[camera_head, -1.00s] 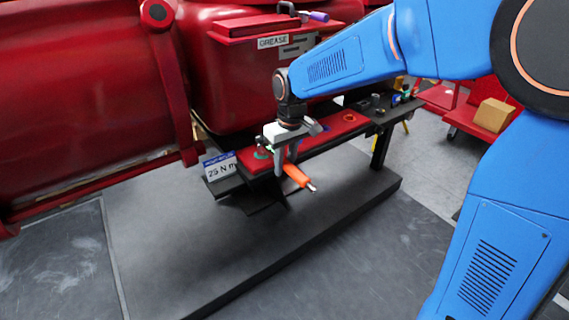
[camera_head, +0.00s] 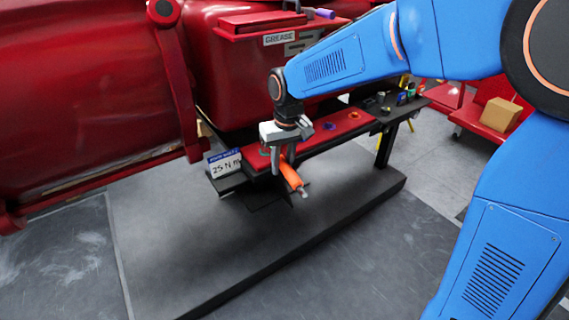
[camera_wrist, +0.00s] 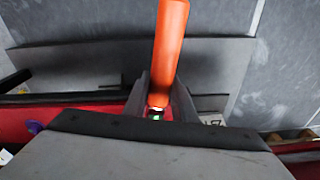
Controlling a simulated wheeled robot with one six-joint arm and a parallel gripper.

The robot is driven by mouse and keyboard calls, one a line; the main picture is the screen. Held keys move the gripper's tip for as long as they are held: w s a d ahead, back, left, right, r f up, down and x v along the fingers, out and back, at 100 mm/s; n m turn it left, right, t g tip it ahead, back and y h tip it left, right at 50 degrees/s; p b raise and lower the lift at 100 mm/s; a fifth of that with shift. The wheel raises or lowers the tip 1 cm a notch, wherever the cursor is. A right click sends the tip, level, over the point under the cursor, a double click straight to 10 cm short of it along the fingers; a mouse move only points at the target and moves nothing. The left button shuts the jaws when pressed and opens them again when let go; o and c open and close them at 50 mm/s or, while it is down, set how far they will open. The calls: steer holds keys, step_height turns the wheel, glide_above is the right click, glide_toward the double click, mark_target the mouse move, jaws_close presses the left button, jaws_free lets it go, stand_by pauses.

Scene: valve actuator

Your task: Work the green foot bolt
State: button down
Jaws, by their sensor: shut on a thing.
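My gripper (camera_head: 283,168) is shut on an orange-handled tool (camera_head: 290,175), at the near left end of a red strip on the bench. The handle sticks out toward the lower right and ends in a grey tip. In the wrist view the orange handle (camera_wrist: 170,42) stands between my two fingers (camera_wrist: 161,92). A small green bit (camera_wrist: 155,117), perhaps the green foot bolt, shows at the handle's lower end, close to a pale metal part. I cannot tell whether the tool is seated on it. The bolt is mostly hidden by my gripper in the head view.
A sign reading 25 N m (camera_head: 224,165) stands just left of my gripper. The red strip (camera_head: 340,126) carries coloured rings. The large red body (camera_head: 240,85) hangs close above and behind. Small items (camera_head: 402,97) stand at the bench's far end. The floor in front is clear.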

steer(key=shift+s+a+m, duration=0.1)
steer(key=shift+a+m, duration=0.2)
stand_by(0.4)
steer(key=shift+s+a+m, duration=0.25)
steer(key=shift+a+m, duration=0.55)
steer(key=shift+a, duration=0.25)
steer(key=shift+s+a+m, duration=0.15)
steer(key=shift+a+m, duration=0.8)
steer(key=shift+m, duration=0.05)
steer(key=shift+a, duration=0.3)
steer(key=shift+a+m+t, duration=0.3)
steer(key=shift+a+m, duration=0.25)
steer(key=shift+m, duration=0.15)
steer(key=shift+r, duration=0.1)
